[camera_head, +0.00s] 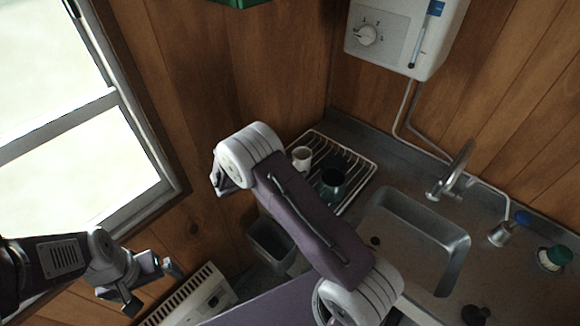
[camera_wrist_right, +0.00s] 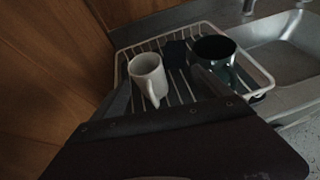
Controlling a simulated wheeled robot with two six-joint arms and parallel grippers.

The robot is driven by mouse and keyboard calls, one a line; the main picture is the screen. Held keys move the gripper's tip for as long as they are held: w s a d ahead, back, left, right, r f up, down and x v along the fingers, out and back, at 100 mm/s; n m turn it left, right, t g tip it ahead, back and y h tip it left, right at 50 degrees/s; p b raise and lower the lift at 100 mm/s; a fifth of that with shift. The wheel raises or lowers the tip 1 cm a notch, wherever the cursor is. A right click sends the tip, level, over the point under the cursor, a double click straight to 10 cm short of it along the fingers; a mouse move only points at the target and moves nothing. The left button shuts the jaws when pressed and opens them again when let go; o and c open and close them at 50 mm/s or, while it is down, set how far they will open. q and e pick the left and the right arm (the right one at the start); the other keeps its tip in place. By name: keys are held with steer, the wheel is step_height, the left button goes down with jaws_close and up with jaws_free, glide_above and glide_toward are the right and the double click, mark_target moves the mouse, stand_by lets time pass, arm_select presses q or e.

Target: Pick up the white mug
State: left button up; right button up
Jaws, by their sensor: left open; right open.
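The white mug (camera_head: 301,158) stands in the left part of a white wire dish rack (camera_head: 366,181). It also shows in the right wrist view (camera_wrist_right: 148,74), with its handle towards the camera. A dark mug (camera_head: 331,186) stands to its right in the rack and also shows in the right wrist view (camera_wrist_right: 216,50). My right gripper (camera_wrist_right: 164,92) is open, its fingers spread to either side of the white mug in that view; I cannot tell how far off it is. In the head view my right arm hides it. My left gripper (camera_head: 154,287) is open and empty, far left of the rack.
A metal sink (camera_head: 415,235) with a tap (camera_head: 450,172) lies right of the rack. A water heater (camera_head: 403,35) hangs above. A grey bin (camera_head: 270,243) and a white wall heater (camera_head: 195,297) stand below left. A dark item (camera_wrist_right: 176,53) sits between the mugs.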

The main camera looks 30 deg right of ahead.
mark_target(300, 156)
steer(key=shift+n+t, duration=0.4)
steer(key=shift+n, duration=0.1)
steer(key=w+d, duration=0.1)
steer(key=w+d+f+p, duration=0.1)
steer(key=w, duration=0.1)
steer(key=shift+d+f+p, duration=0.2)
steer(key=shift+d+p, duration=0.1)
steer(key=shift+w+d+f, duration=0.15)
steer(key=p+x, duration=0.2)
steer(key=x, duration=0.2)
steer(key=shift+w+d+f, duration=0.15)
steer(key=shift+w+d, duration=0.05)
steer(key=shift+d, duration=0.1)
steer(key=shift+d+f, duration=0.1)
steer(key=shift+f, duration=0.05)
steer(key=c, duration=1.2)
steer(key=shift+w, duration=0.1)
steer(key=c, duration=0.6)
